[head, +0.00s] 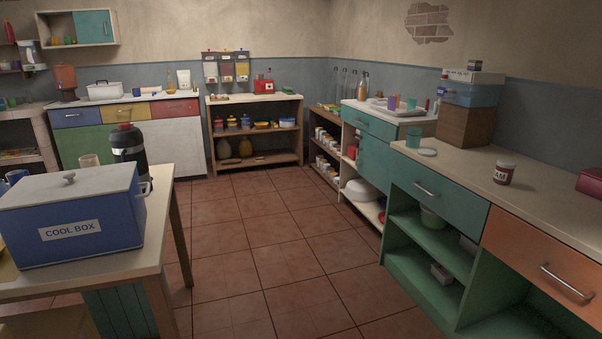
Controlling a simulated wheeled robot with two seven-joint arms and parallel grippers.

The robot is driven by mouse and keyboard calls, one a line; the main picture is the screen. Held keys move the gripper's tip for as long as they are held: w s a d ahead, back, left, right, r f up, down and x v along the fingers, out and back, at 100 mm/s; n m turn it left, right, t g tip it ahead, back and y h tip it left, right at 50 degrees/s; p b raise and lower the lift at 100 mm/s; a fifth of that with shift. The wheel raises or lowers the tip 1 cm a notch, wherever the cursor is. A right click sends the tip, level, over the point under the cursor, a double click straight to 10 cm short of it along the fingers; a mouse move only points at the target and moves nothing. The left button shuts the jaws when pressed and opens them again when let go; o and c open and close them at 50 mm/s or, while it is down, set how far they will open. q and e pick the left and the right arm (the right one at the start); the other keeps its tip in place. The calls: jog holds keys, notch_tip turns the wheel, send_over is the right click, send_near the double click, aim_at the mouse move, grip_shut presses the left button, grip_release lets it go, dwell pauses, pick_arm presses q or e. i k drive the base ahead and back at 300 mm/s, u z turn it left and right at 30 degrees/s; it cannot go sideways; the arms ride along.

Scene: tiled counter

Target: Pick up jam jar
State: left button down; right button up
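The jam jar (503,174) stands upright on the counter (470,180) at the right, above the orange drawer. It is small and dark red, with a pale label reading "AM" in the part that shows. Nothing touches it. Neither of my grippers shows in the head view.
A teal cup (414,137) and a small white dish (428,152) stand further back on the same counter. A red object (590,183) lies at the right edge. A blue cool box (75,217) sits on a table at the left. The tiled floor (260,230) between is clear.

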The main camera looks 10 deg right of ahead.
aim_at(503, 172)
jog(key=u, duration=0.1)
jog(key=i, duration=1.05)
jog(key=z, duration=1.15)
jog(key=i, duration=1)
jog(key=z, duration=0.5)
